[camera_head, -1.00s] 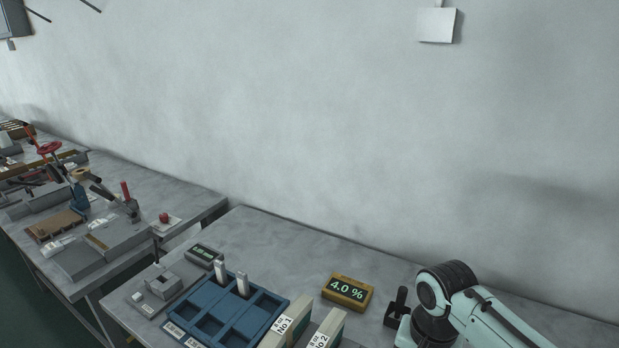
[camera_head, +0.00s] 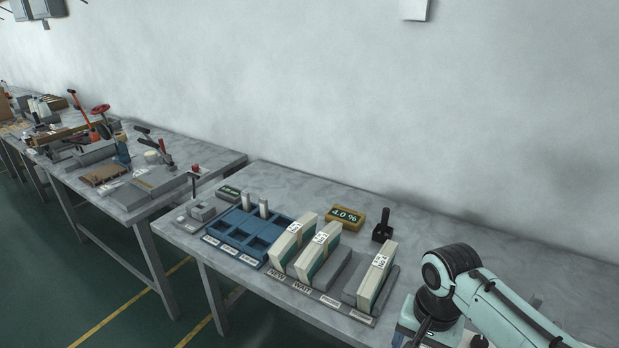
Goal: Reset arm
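My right arm (camera_head: 505,305) shows at the bottom right of the head view, pale green with a dark joint, bent over the right end of the near table. Its gripper is not clearly seen; the arm's lower end runs to the bottom edge of the picture. My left arm and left gripper are out of the picture.
The near table (camera_head: 480,235) carries a blue compartment tray (camera_head: 236,250), several upright paper stacks (camera_head: 292,240) in a grey rack, a yellow "4.0 %" display (camera_head: 346,217) and a black-handled tool (camera_head: 383,227). A second table (camera_head: 215,160) with tools stands left. Green floor (camera_head: 110,270) is open in front.

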